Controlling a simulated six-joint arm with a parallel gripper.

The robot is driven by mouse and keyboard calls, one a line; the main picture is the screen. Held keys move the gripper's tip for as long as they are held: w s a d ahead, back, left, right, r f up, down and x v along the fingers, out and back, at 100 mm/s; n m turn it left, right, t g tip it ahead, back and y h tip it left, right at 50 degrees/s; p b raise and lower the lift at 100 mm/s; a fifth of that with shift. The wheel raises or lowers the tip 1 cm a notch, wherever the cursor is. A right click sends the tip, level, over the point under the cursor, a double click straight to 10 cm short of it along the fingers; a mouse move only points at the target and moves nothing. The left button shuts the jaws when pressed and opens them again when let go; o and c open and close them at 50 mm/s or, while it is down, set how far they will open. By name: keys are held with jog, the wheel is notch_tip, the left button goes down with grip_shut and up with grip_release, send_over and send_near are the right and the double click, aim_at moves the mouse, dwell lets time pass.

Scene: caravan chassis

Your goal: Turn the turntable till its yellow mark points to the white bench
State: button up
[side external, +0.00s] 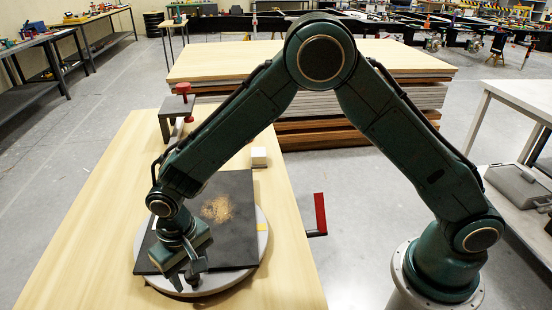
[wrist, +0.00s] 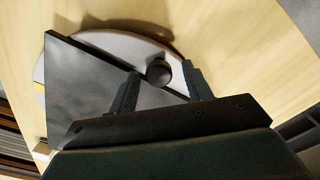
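The turntable is a light grey disc (side external: 258,262) on a wooden worktop, with a dark square plate (side external: 235,190) on top; the disc also shows in the wrist view (wrist: 105,42). Its yellow mark (side external: 262,227) is at the right rim in the side view, pointing right; it shows at the left rim in the wrist view (wrist: 40,88). A dark round knob (wrist: 158,72) stands near the disc's edge. My gripper (wrist: 163,88) is open, its fingers on either side of the knob with gaps. The white bench (side external: 520,98) stands at the right.
A red-handled clamp (side external: 183,90) is at the worktop's back edge, another red handle (side external: 320,214) at its right edge. A small white block (side external: 259,157) sits behind the plate. Stacked boards (side external: 310,65) stand behind. The worktop's left side (side external: 90,220) is clear.

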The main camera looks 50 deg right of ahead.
dwell(0.3)
notch_tip(320, 180, up, 14)
dwell(0.7)
jog(key=shift+d, duration=0.15)
